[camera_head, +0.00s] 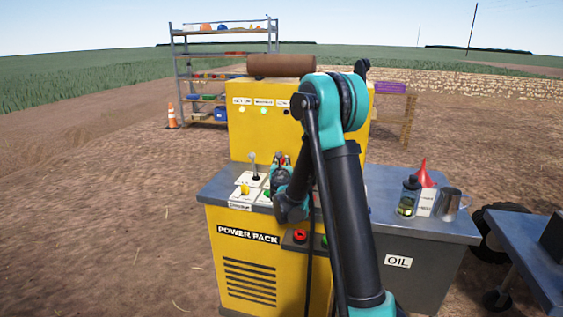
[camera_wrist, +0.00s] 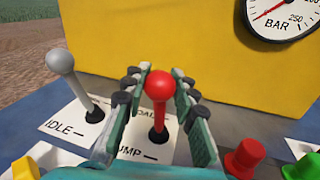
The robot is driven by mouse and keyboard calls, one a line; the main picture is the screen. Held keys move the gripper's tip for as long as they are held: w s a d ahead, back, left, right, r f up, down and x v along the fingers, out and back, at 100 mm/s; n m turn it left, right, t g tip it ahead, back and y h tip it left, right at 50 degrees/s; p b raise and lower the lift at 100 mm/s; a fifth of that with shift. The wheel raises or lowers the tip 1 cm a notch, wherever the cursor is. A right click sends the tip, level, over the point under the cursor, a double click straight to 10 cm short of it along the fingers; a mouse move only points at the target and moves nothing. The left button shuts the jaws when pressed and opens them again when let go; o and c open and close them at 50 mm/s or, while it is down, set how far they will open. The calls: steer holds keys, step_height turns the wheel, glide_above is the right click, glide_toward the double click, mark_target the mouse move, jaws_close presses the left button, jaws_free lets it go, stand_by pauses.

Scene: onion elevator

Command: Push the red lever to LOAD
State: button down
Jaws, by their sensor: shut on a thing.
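My gripper (camera_wrist: 160,73) has one finger on each side of the red ball and is shut on the lever. In the head view my gripper (camera_head: 282,164) is over the yellow power pack's top (camera_head: 217,187), and the lever is mostly hidden by it. I cannot tell exactly how far the lever tilts.
A grey-knobbed lever (camera_wrist: 61,63) on a plate marked "IDLE" stands just left. A red knob (camera_wrist: 247,155) is at the right, a yellow knob (camera_wrist: 25,168) at the lower left. A yellow panel (camera_wrist: 170,30) with a BAR gauge (camera_wrist: 283,12) rises behind.

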steer(key=shift+w+d+r+m+g, duration=0.2)
steer(key=shift+w+d+g, duration=0.1)
steer(key=shift+w+g, duration=0.4)
steer(key=shift+w+d+r+m+g, duration=0.15)
steer(key=shift+w+d+g, duration=0.1)
steer(key=shift+w+g, duration=0.4)
steer(key=w+d, duration=0.2)
steer(key=w, duration=0.3)
steer(key=shift+w+f, duration=0.3)
steer(key=shift+f, duration=0.15)
steer(key=shift+d, duration=0.1)
steer(key=c, duration=1.2)
jaws_free()
